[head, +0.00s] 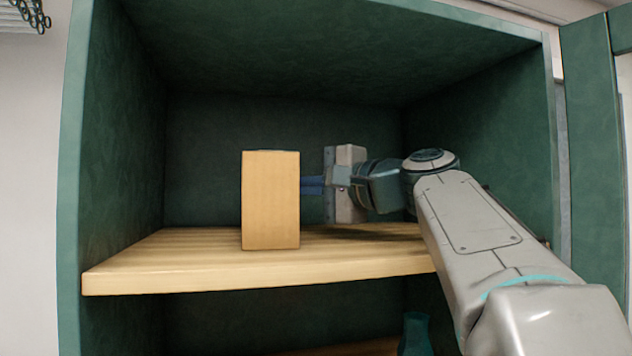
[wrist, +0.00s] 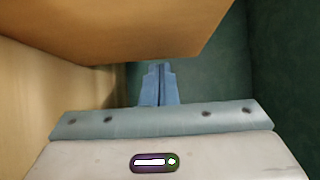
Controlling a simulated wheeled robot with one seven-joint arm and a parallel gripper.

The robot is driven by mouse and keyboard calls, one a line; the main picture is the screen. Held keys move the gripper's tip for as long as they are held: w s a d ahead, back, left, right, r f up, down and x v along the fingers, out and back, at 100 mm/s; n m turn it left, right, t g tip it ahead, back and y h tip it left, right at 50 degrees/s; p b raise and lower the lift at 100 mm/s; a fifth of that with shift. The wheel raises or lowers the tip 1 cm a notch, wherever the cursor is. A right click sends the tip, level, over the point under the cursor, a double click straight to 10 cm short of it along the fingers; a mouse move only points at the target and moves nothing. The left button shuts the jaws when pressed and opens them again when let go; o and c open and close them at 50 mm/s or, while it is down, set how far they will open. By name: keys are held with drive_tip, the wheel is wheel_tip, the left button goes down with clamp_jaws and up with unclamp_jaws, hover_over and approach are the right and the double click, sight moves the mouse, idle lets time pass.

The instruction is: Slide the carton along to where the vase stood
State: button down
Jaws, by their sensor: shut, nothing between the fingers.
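The carton (head: 270,200) is a plain tan upright box standing on the upper wooden shelf, left of the middle. In the wrist view the carton (wrist: 140,30) fills the upper part. My gripper (head: 308,186) is at the carton's right side, with its blue fingers pointing left at it. The fingers (wrist: 160,82) are shut together and empty. Their tips come up to the carton's side; I cannot tell whether they touch it. A teal glass vase (head: 415,335) shows partly on the lower level, at the bottom right, half hidden by my arm.
The wooden shelf (head: 180,278) sits inside a green cabinet (head: 120,130). The shelf is bare left of the carton, up to the left wall. My arm reaches in from the right. An open door (head: 595,150) stands at the far right.

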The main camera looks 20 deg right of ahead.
sight(292, 186)
drive_tip(key=shift+a+f, duration=0.1)
drive_tip(key=shift+a, duration=0.1)
drive_tip(key=shift+s, duration=0.15)
drive_tip(key=s+a, duration=0.1)
drive_tip(key=s+a+b, duration=0.1)
drive_tip(key=s, duration=0.1)
drive_tip(key=shift+s+a, duration=0.2)
drive_tip(key=shift+a, duration=0.05)
drive_tip(key=shift+w+d, duration=0.1)
drive_tip(key=shift+w, duration=0.05)
